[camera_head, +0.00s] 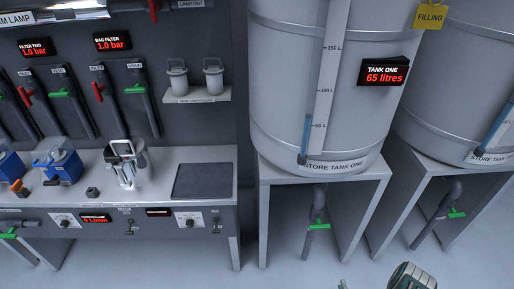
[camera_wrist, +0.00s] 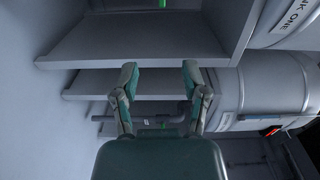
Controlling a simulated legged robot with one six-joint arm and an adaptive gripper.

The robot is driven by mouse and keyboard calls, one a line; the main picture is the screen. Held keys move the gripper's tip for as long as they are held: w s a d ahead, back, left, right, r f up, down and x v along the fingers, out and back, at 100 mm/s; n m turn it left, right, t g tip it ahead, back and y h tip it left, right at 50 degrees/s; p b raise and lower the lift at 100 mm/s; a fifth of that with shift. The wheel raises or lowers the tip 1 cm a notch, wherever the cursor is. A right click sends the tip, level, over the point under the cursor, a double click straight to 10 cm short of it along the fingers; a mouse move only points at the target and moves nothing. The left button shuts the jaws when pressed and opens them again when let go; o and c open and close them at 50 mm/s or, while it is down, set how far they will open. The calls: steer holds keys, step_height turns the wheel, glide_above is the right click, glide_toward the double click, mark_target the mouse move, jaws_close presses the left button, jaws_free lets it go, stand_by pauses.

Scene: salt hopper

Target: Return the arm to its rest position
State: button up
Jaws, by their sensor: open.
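My gripper (camera_wrist: 160,90) points away from the wrist camera, with its two green-and-grey fingers spread apart and nothing between them. Behind the fingers are the grey tank stands and a pipe with a green handle. In the head view only a small part of my arm's end (camera_head: 411,277) shows at the bottom edge, right of centre, over the floor. The rest of my arm is hidden below the frame.
Store tank one (camera_head: 300,110) stands on a grey stand (camera_head: 273,172), its display reading 65 litres. A second tank (camera_head: 460,110) stands at right. A bench (camera_head: 205,160) with pumps and valves lies at left. The floor in front is clear.

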steer(key=w+d+r+n+g, duration=0.2)
steer(key=w+d+r+n, duration=0.1)
steer(key=w+r, duration=0.5)
steer(key=w+d+r+n+g, duration=0.2)
steer(key=w+d+r+n, duration=0.2)
steer(key=w+r, duration=0.45)
steer(key=w+a+r+n+g+h, duration=0.1)
steer(key=w+a+r+n+g, duration=0.1)
steer(key=r, duration=0.9)
steer(key=w+a+r+n+g+h, duration=0.1)
steer(key=w+a+r+n+h, duration=0.1)
steer(key=r, duration=1)
steer(key=s+a+r+n+g, duration=0.1)
steer(key=s+a+r, duration=0.5)
steer(key=r, duration=0.3)
steer(key=s+a+r+n+g, duration=0.1)
steer(key=s+a+r+g, duration=0.1)
steer(key=s+a+r, duration=0.45)
steer(key=s+a+r+n+g+y, duration=0.1)
steer(key=s+a+r+n, duration=0.1)
steer(key=s, duration=0.8)
steer(key=s+a+r+n+g+y, duration=0.1)
steer(key=s+a+r+n, duration=0.1)
steer(key=s+a, duration=0.4)
steer(key=s+r, duration=0.1)
steer(key=s, duration=0.4)
steer(key=shift+s+a+r, duration=0.15)
steer(key=shift+s+r, duration=0.1)
steer(key=shift+r, duration=0.15)
